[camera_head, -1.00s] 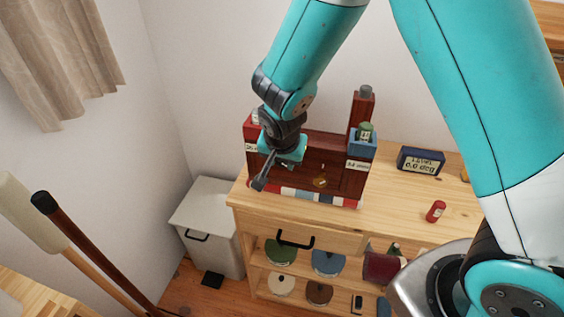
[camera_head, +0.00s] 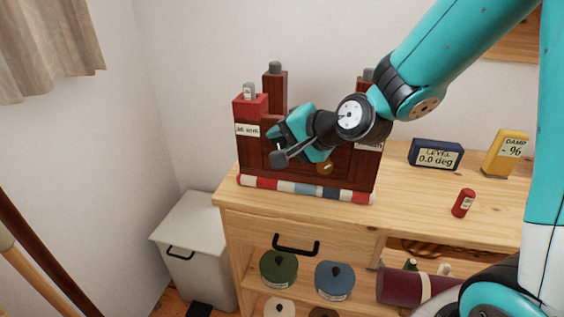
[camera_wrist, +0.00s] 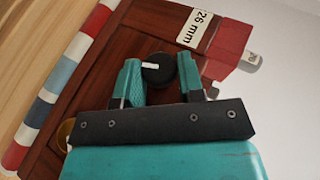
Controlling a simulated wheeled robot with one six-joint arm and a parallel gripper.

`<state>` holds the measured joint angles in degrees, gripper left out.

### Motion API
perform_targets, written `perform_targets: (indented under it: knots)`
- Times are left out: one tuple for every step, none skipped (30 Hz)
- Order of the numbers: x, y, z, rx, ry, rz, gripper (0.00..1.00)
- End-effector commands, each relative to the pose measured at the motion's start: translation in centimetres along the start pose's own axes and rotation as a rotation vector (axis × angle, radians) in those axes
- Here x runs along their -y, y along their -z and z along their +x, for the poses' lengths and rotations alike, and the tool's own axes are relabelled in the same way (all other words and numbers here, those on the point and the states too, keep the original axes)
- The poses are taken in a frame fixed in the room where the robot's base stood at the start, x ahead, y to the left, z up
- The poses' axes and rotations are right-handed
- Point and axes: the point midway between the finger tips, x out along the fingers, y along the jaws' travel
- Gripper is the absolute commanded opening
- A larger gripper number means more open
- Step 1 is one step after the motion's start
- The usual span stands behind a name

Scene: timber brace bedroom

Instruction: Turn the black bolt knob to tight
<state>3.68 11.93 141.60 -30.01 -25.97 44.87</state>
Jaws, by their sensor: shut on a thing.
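The black bolt knob (camera_wrist: 158,69) shows in the wrist view as a round black knob with a white pointer mark, set on a dark red-brown wooden panel (camera_wrist: 110,65). My gripper (camera_wrist: 160,78) has one teal finger on each side of the knob and is shut on it. In the head view my gripper (camera_head: 292,138) is turned sideways in front of the wooden brace (camera_head: 350,182) and hides the knob. Any setting marks around the knob are not readable.
The brace stands on a light wooden cabinet (camera_head: 420,200), with a striped strip (camera_head: 305,189) along its front. A level display (camera_head: 435,154) reads 0.0 deg. A yellow damp meter (camera_head: 504,154) and a small red cylinder (camera_head: 463,203) stand to the right. A brass knob (camera_head: 325,168) is close below my wrist.

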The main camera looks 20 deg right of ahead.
Motion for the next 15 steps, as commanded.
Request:
perform_targets:
  knots:
    - [-0.96,-0.04,0.45,-0.005,0.032,0.014,0.12]
    - [-0.96,-0.05,0.45,-0.005,0.052,0.022,0.12]
    - [-0.95,-0.03,0.44,-0.005,0.077,0.033,0.12]
    - [-0.91,-0.06,0.43,-0.004,0.095,0.040,0.12]
    - [-0.90,-0.03,0.40,-0.004,0.111,0.046,0.12]
    - [-0.86,-0.03,0.38,-0.004,0.132,0.054,0.12]
    - [-0.82,-0.06,0.36,-0.003,0.146,0.060,0.12]
    - [-0.81,-0.05,0.35,-0.003,0.159,0.065,0.12]
    - [-0.77,-0.04,0.32,-0.002,0.174,0.072,0.12]
    - [-0.75,-0.04,0.31,-0.002,0.185,0.077,0.12]
    - [-0.70,-0.05,0.29,-0.001,0.195,0.081,0.12]
    - [-0.66,-0.05,0.27,-0.001,0.206,0.085,0.12]
    - [-0.61,-0.05,0.24,-0.001,0.214,0.089,0.12]
    - [-0.57,-0.04,0.22,0.000,0.221,0.091,0.12]
    - [-0.53,-0.02,0.19,-0.001,0.228,0.094,0.12]
